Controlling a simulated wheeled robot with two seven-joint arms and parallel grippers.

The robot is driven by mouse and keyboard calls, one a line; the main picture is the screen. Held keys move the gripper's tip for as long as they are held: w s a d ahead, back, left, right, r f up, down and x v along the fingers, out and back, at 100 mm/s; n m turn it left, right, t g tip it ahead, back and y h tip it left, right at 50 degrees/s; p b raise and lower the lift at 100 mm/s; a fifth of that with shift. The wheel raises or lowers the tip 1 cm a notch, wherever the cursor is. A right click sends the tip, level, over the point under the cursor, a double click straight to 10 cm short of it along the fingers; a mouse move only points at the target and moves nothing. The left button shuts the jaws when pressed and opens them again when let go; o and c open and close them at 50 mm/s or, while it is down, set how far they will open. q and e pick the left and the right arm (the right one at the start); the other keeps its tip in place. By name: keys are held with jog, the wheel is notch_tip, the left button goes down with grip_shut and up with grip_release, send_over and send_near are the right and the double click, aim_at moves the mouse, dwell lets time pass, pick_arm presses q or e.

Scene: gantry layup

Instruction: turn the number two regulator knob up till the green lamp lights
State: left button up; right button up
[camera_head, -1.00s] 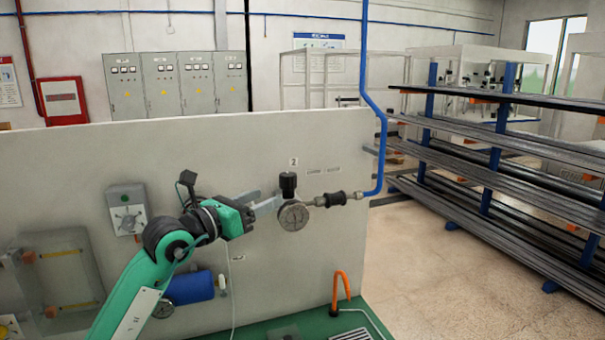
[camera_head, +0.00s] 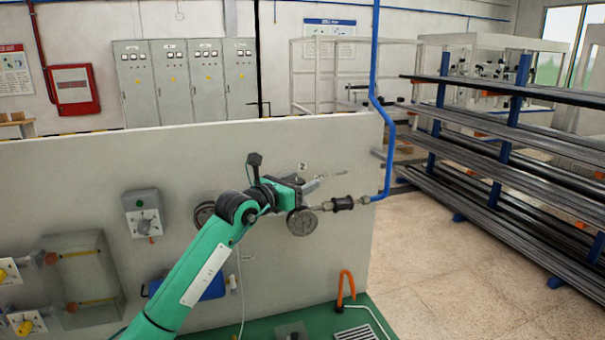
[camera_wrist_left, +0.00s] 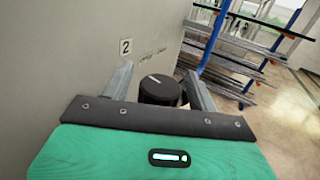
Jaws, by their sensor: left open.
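The number two regulator knob (camera_wrist_left: 160,89) is black and round, with a white line on its top, in the left wrist view. My left gripper (camera_wrist_left: 161,80) is open, with one finger on each side of the knob; I cannot tell whether either finger touches it. In the head view my left gripper (camera_head: 312,185) is at the regulator and hides its knob. The regulator's round gauge (camera_head: 302,222) shows just below, its reading too small to tell. The "2" label (camera_head: 302,167) is on the panel above. I see no lit green lamp. My right gripper is out of view.
The grey panel (camera_head: 345,240) stands close behind the regulator. A black fitting (camera_head: 343,203) leads right to a blue pipe (camera_head: 388,160). An orange hook-shaped tube (camera_head: 346,284) rises from the green base below. A rack of long bars (camera_head: 500,150) stands right, beyond open floor.

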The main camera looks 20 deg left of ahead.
pick_arm(q)
jog(key=shift+w+d, duration=0.25)
jog(key=shift+w, duration=0.25)
jog(key=c, duration=1)
jog(key=shift+f+m+g+h+b, duration=0.2)
jog(key=shift+m+g+h+b, duration=0.25)
jog(key=shift+h+b, duration=0.45)
jog(key=shift+s+d+r+m+g+b, duration=0.15)
jog(key=shift+m+g+b, duration=0.15)
jog(key=shift+b, duration=0.2)
